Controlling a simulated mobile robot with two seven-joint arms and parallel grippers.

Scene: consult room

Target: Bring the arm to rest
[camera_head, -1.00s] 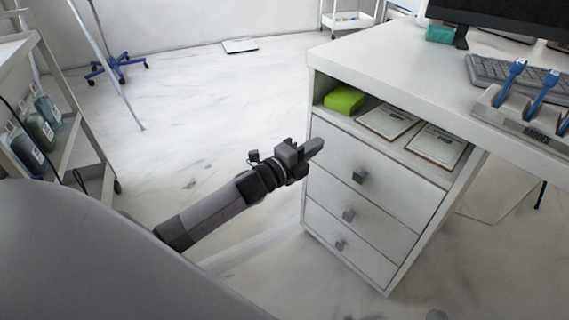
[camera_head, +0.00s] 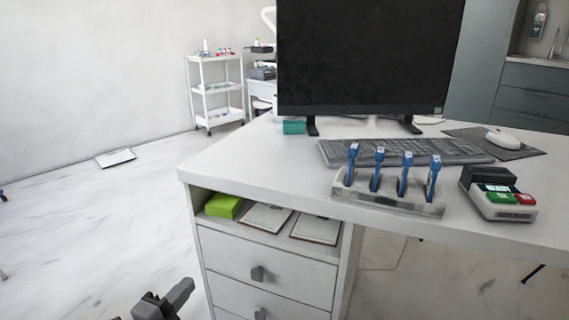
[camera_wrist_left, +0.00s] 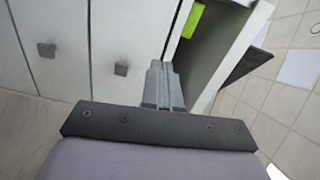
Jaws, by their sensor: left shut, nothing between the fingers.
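My left gripper (camera_head: 178,298) is at the bottom of the head view, to the left of the desk's drawer unit (camera_head: 268,252). Its dark grey fingers are shut together with nothing between them. In the left wrist view the shut fingers (camera_wrist_left: 162,86) point toward the drawer fronts and the open shelf above them; I cannot tell whether they touch the unit. Most of the left arm is out of the head view. My right gripper is not in view.
A green box (camera_head: 223,205) and clipboards lie in the open shelf. A white trolley (camera_head: 216,90) stands behind.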

